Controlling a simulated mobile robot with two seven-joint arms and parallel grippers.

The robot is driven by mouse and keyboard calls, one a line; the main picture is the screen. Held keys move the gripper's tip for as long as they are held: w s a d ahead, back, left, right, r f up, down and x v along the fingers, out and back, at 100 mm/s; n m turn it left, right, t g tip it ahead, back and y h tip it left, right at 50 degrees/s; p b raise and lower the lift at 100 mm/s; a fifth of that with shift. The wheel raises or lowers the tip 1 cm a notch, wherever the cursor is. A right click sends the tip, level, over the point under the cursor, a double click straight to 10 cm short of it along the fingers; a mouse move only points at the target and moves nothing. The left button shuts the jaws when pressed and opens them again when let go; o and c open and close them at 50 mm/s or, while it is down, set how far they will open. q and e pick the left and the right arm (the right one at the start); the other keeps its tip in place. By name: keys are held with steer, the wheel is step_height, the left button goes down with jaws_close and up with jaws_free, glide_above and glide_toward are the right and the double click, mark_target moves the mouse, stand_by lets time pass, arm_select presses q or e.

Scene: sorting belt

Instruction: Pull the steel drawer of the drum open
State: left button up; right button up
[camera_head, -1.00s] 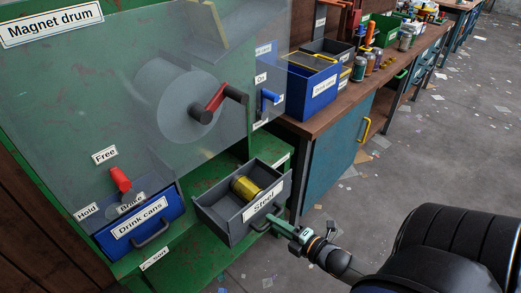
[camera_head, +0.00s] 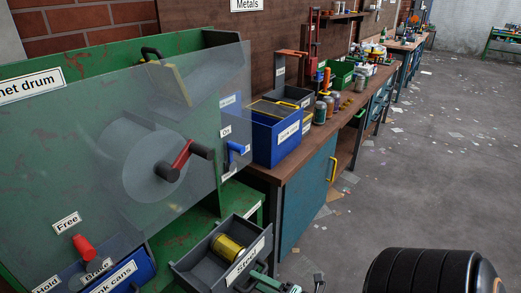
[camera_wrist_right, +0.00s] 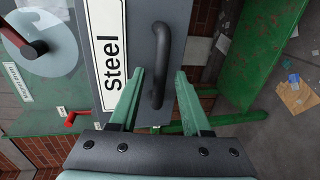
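The grey steel drawer (camera_head: 197,274), labelled Steel, stands pulled out from the green drum machine at the bottom of the head view. A gold can (camera_head: 228,247) lies in it. In the right wrist view the drawer front (camera_wrist_right: 140,50) shows with its dark bar handle (camera_wrist_right: 160,65). My right gripper (camera_wrist_right: 161,75) is open, with one finger on each side of the handle and visible gaps to it. In the head view its green fingers (camera_head: 266,282) show at the drawer front, partly cut off by the lower edge. My left gripper is not in view.
A blue Drink cans drawer (camera_head: 125,275) and a red lever (camera_head: 86,249) are left of the steel drawer. A clear guard covers the drum (camera_head: 153,165). A workbench (camera_head: 290,170) with bins runs away at the right; the floor (camera_head: 400,190) beside it has scattered scraps.

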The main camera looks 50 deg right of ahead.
steer(key=v, duration=1.2)
steer(key=shift+s, duration=0.25)
stand_by(0.3)
